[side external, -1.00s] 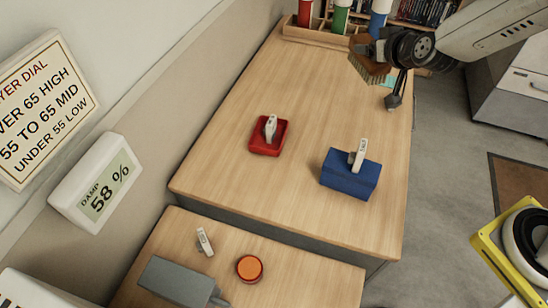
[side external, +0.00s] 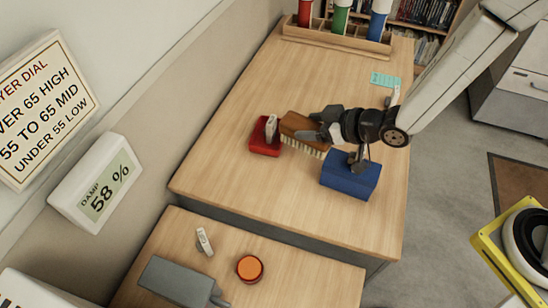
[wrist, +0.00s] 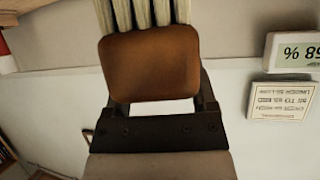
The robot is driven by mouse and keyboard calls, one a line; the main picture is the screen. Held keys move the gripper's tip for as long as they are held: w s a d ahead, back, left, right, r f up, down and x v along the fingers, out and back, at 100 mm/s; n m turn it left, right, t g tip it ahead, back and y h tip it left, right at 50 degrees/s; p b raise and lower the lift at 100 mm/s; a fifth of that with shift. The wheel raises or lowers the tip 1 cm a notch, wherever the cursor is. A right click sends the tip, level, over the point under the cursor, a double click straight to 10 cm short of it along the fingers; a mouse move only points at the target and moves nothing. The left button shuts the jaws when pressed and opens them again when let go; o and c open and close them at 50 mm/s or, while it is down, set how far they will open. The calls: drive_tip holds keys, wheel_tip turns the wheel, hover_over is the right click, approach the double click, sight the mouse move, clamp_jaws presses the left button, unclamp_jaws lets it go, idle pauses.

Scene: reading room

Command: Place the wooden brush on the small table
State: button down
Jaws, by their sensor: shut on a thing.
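The wooden brush (side external: 299,126) has a brown back and pale bristles. My gripper (side external: 322,133) is shut on it and holds it over the large table, between the red block and the blue block in the side view. The bristles point down toward the front of the table. In the wrist view the brush (wrist: 150,67) fills the space between the fingers, its bristles at the top edge. The small table (side external: 310,280) is the lower wooden surface at the bottom of the side view, in front of the large table (side external: 240,190). My gripper is away from it.
A red block (side external: 262,142) and a blue block (side external: 348,180), with pale clips on them, stand near the brush. The small table bears an orange round tin (side external: 249,268), a grey box (side external: 175,282) and a white clip (side external: 204,241). A bottle rack (side external: 335,38) stands at the back.

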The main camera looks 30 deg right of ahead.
drive_tip(key=s+a+f+n+g+y, duration=0.2)
drive_tip(key=s+a+f+n+g, duration=0.1)
drive_tip(key=s, duration=0.5)
drive_tip(key=s+a+f+n+g+y, duration=0.1)
drive_tip(key=s+a+f+n+g, duration=0.2)
drive_tip(key=s, duration=0.5)
drive_tip(key=s+a+f+n+g+y, duration=0.2)
drive_tip(key=s+a+f+n+g, duration=0.2)
drive_tip(key=s, duration=0.5)
drive_tip(key=shift+a+f+n+y, duration=0.3)
drive_tip(key=shift+a+f+n, duration=0.4)
drive_tip(key=shift+a+f, duration=0.25)
drive_tip(key=shift+f, duration=0.15)
drive_tip(key=shift+f, duration=3.2)
drive_tip(key=shift+f, duration=0.55)
unclamp_jaws()
